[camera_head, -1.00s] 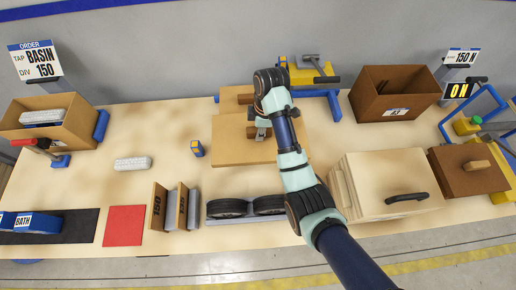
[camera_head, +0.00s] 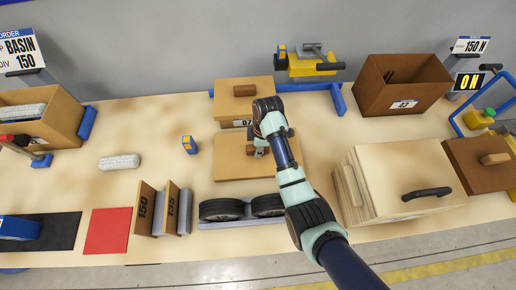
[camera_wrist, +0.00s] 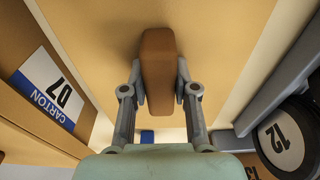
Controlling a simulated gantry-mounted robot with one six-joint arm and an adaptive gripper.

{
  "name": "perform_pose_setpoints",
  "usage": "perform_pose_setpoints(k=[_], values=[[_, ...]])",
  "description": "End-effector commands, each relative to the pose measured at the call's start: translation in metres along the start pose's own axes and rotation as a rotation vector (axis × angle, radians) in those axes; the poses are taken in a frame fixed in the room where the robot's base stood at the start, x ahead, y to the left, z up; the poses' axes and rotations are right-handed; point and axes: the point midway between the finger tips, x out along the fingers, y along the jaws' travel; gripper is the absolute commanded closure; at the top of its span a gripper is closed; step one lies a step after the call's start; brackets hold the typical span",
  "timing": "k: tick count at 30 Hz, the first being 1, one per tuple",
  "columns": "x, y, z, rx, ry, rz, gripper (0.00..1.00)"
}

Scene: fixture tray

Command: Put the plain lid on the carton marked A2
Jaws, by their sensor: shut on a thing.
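My gripper (camera_head: 260,152) is shut on the brown handle (camera_wrist: 158,70) of a plain tan lid (camera_head: 230,162). The lid is roughly level in front of the carton marked D7 (camera_head: 243,124). The D7 label (camera_wrist: 50,90) also shows at left in the wrist view. What lies beneath the held lid is hidden, and I cannot tell whether it rests on something. An open brown carton (camera_head: 375,90) stands at the back right. Its label (camera_head: 404,104) seems to start with A, but the rest is too small to read surely.
Two black wheels (camera_head: 221,209) lie just in front of the lid. Upright boards marked 150 and 135 (camera_head: 146,208) stand left of them. A cream stack (camera_head: 385,165) with a black handle and a brown lid (camera_head: 462,158) are at right. The left middle table is mostly clear.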

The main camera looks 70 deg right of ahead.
Motion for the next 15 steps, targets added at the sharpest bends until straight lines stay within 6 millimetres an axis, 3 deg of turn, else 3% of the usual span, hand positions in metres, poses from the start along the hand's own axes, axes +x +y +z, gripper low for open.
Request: perform_pose_setpoints(k=[7,8,9,12,15], values=[[0.0016,0.0003,0.0001,0.0,0.0,0.001,1.0],[0.0015,0.0003,0.0001,0.0,0.0,0.001,0.68],[0.0012,0.0004,0.0001,0.0,0.0,0.001,0.62],[0.0012,0.0003,0.0001,0.0,0.0,0.001,0.46],[0.0012,0.0003,0.0001,0.0,0.0,0.001,0.46]])
